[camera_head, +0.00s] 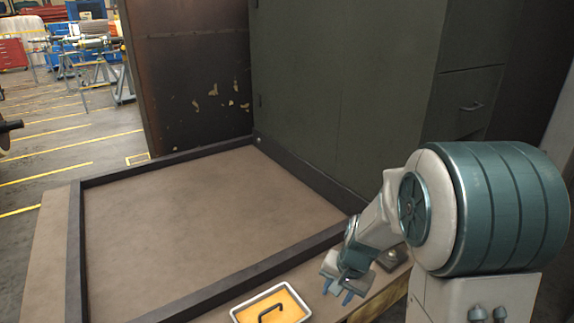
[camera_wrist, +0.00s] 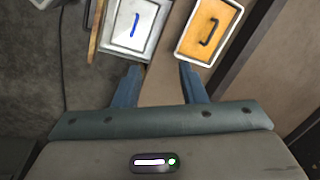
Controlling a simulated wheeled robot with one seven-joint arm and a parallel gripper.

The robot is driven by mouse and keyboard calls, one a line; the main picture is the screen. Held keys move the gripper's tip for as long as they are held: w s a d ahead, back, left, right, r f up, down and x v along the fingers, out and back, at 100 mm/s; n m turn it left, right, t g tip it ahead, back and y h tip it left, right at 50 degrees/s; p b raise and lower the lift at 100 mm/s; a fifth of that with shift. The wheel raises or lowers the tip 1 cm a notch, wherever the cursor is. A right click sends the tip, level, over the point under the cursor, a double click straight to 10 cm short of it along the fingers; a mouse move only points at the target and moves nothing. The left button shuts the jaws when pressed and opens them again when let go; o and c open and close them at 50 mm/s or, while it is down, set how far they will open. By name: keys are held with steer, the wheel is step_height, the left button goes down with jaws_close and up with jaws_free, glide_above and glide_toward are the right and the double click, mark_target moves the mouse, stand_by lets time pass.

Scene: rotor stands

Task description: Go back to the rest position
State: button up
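My gripper (camera_head: 346,288) hangs above the near right edge of the workbench in the head view, with its fingers pointing down. In the wrist view my gripper (camera_wrist: 160,82) has its two blue fingers apart, with nothing between them. An orange tray with a white rim (camera_head: 233,313) and a black handle-shaped part (camera_head: 270,312) sits at the near edge, left of the gripper. In the wrist view the orange tray (camera_wrist: 189,52) lies beyond the right finger. A grey-white tray (camera_wrist: 126,44) with a blue bar (camera_wrist: 135,24) lies beyond the left finger.
A wide brown bench surface (camera_head: 190,220) with a dark raised rim (camera_head: 76,250) is empty. A dark green cabinet (camera_head: 345,80) stands behind it. A small metal object (camera_head: 391,256) sits right of my gripper. Open floor (camera_head: 50,150) lies at the left.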

steer(key=s+d+r+n+p, duration=0.1)
steer(key=s+r+p, duration=0.4)
steer(key=r, duration=0.5)
steer(key=s+d+r+n+t+h+p, duration=0.1)
steer(key=s+r+p, duration=0.4)
steer(key=r, duration=0.5)
steer(key=s+d+r+n+p, duration=0.1)
steer(key=s+r+n+p, duration=0.2)
steer(key=r, duration=0.7)
steer(key=s+p, duration=0.2)
steer(key=shift+r+n+t+h+p, duration=0.3)
steer(key=shift+r+h, duration=0.1)
